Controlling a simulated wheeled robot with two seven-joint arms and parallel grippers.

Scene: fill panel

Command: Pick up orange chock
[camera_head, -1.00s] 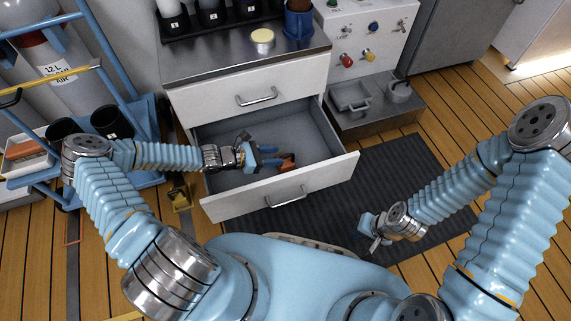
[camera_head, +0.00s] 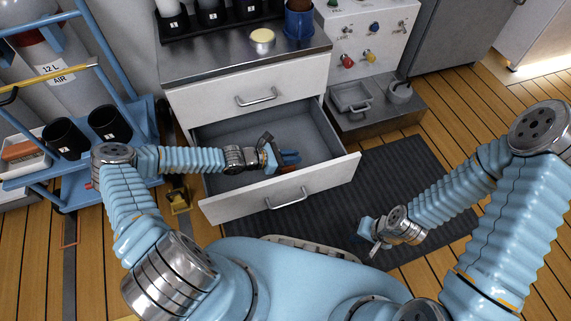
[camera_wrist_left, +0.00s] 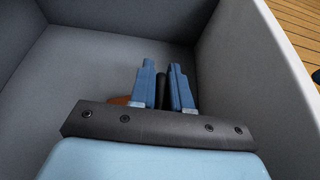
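The orange chock (camera_wrist_left: 121,100) shows only as a small orange patch beside the left finger in the left wrist view. My left gripper (camera_head: 288,158) is low inside the open drawer (camera_head: 340,172). In the left wrist view its blue fingers (camera_wrist_left: 164,85) stand a little apart, with a narrow dark thing between or behind them that I cannot make out. Contact with the chock cannot be seen. My right gripper (camera_head: 368,230) hangs above the dark mat; its finger gap is unclear.
The drawer's side wall (camera_wrist_left: 235,75) is close to the right of the left gripper. A closed drawer (camera_head: 250,85) is above. A blue rack (camera_head: 75,190) with black cups stands at left. The striped mat (camera_head: 410,170) has free floor space.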

